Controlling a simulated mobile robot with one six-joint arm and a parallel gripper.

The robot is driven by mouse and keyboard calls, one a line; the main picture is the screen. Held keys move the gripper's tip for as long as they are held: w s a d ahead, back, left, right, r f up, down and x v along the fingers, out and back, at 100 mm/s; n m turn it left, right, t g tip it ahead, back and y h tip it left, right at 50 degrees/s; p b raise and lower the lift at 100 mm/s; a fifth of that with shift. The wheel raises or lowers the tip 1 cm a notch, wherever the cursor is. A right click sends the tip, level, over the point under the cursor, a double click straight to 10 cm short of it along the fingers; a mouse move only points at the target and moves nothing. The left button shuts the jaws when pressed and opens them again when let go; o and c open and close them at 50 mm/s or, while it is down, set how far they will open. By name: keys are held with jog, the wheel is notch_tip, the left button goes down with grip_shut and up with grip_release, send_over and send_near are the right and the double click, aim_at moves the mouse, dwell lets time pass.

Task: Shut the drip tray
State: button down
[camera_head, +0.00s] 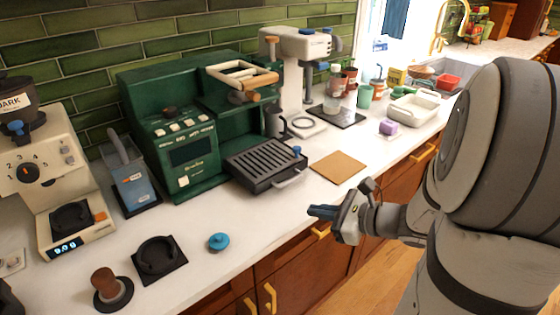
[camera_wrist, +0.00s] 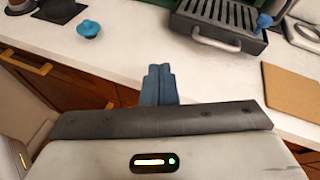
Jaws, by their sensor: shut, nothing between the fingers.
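The drip tray (camera_head: 262,163) is a dark slatted tray with a grey handle (camera_head: 290,178), at the foot of the green espresso machine (camera_head: 180,125). It sticks out in front of the machine over the white counter. In the wrist view the drip tray (camera_wrist: 222,18) is at the top right, with its handle toward me. My gripper (camera_head: 322,211) has blue fingertips pressed together, with nothing between them. It is in front of the counter's edge, apart from the tray and handle. In the wrist view my gripper (camera_wrist: 158,84) points at the bare counter, left of the handle.
A blue knob-like piece (camera_head: 297,150) stands at the tray's right corner. A tan mat (camera_head: 339,167) lies right of the tray. A blue-topped tamper (camera_head: 218,242) and a dark round holder (camera_head: 160,260) are on the left. The counter directly before the tray is clear.

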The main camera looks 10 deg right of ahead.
jog(key=w+d+f+m+t+h, duration=0.1)
jog(key=w+d+m+t+h, duration=0.15)
jog(key=d+m, duration=0.3)
jog(key=shift+t+y, duration=0.25)
jog(key=shift+t, duration=0.3)
jog(key=p+x, duration=0.1)
jog(key=x, duration=1.2)
jog(key=shift+w+f+p, duration=0.25)
jog(key=shift+w+p, duration=0.1)
jog(key=shift+w, duration=0.05)
